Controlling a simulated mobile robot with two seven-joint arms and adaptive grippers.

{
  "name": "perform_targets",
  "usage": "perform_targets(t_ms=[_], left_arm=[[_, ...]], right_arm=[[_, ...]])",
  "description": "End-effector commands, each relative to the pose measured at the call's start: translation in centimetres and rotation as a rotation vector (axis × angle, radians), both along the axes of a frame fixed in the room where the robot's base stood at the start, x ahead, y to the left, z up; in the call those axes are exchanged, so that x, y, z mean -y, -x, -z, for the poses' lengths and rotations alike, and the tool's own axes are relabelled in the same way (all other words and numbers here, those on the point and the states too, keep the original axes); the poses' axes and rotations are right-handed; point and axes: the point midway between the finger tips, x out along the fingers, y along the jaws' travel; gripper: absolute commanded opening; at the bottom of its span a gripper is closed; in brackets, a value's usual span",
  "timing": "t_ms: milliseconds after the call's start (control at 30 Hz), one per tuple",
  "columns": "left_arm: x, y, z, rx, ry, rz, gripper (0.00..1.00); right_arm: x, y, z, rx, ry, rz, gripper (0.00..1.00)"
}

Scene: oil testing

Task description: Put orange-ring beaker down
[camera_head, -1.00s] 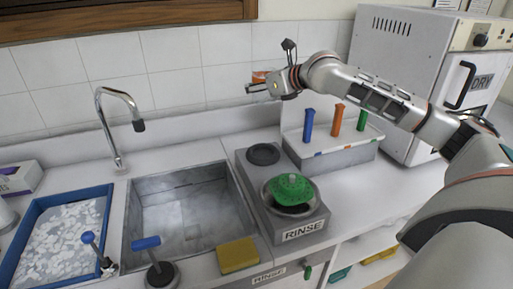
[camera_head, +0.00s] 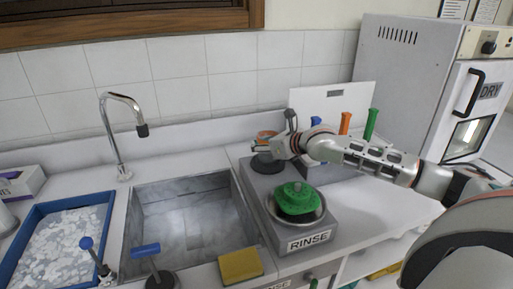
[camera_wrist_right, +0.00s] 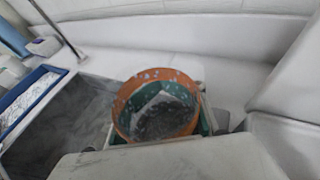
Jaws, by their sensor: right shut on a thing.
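The orange-ring beaker (camera_head: 264,136) is at the back end of the grey RINSE unit, over the dark round pad (camera_head: 262,166). My right gripper (camera_head: 267,148) is shut on it, coming from the right. In the right wrist view the beaker (camera_wrist_right: 158,112) shows its wide orange rim and spotted inside between the fingers. I cannot tell whether its base touches the pad, as the gripper hides it. My left gripper is not in view.
A green lobed piece (camera_head: 297,199) sits in the front bowl of the RINSE unit (camera_head: 310,241). The sink (camera_head: 190,225) and faucet (camera_head: 122,130) are left, with a yellow sponge (camera_head: 240,265) in front. Blue, orange and green handles (camera_head: 345,122) stand behind my arm.

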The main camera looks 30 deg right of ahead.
Motion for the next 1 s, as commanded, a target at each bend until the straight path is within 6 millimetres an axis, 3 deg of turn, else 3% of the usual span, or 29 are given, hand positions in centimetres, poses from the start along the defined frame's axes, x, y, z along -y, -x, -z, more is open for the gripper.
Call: perform_targets(t_ms=[67, 733, 767, 833, 867, 1000], left_arm=[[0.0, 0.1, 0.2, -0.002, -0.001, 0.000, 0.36], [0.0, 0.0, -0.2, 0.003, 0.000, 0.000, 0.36], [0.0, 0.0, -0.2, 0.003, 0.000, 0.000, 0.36], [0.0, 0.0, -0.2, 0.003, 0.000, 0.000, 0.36], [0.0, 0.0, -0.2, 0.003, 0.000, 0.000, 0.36], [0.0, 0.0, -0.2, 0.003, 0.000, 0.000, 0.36]], right_arm=[[0.0, 0.0, 0.9, -0.002, -0.002, 0.000, 0.00], [0.0, 0.0, 2.0, 0.000, 0.001, 0.000, 0.00], [0.0, 0.0, 2.1, 0.000, 0.001, 0.000, 0.33], [0.0, 0.0, 2.0, 0.000, 0.001, 0.000, 0.51], [0.0, 0.0, 2.0, 0.000, 0.001, 0.000, 0.58], [0.0, 0.0, 2.0, 0.000, 0.001, 0.000, 0.58]])
